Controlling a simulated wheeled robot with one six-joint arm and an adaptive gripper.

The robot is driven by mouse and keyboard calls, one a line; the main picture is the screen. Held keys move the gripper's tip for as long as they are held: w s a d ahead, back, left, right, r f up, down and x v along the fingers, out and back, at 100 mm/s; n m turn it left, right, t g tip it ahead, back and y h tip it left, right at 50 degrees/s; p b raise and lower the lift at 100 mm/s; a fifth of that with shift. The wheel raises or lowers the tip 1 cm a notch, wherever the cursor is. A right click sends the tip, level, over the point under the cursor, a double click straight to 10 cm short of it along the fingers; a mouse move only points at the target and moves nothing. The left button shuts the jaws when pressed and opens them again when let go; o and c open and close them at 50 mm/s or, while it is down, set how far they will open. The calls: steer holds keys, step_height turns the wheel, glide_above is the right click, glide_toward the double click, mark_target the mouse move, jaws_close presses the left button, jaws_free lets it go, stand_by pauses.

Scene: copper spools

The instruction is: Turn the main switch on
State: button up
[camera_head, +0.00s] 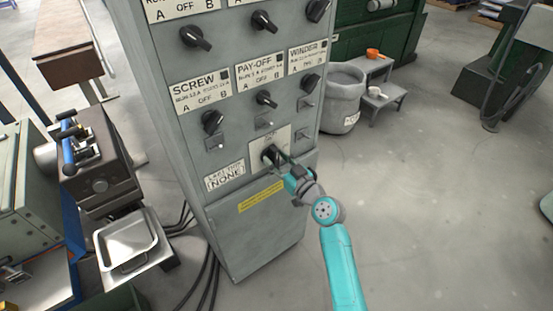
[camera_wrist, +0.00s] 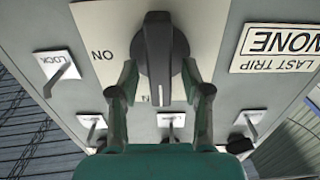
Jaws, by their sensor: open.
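The main switch is a black rotary knob with a long grip bar (camera_head: 270,155) on a pale plate low on the grey control cabinet. In the wrist view the knob (camera_wrist: 158,50) is close up and its bar runs up and down the picture. Upside-down lettering that reads "ON" stands on the plate left of it. My gripper (camera_wrist: 160,82) is open, with one finger on each side of the bar's lower part and narrow gaps visible. In the head view my gripper (camera_head: 283,170) is right at the switch and partly covers it and its plate.
The cabinet (camera_head: 250,235) carries several other selector knobs above, including the PAY-OFF knob (camera_head: 266,98), and small lock tabs. A "LAST TRIP NONE" sign (camera_head: 225,175) is beside the switch. A grey bin (camera_head: 343,100) stands behind right.

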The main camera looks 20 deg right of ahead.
steer(key=shift+w, duration=0.15)
steer(key=shift+c, duration=0.3)
jaws_close()
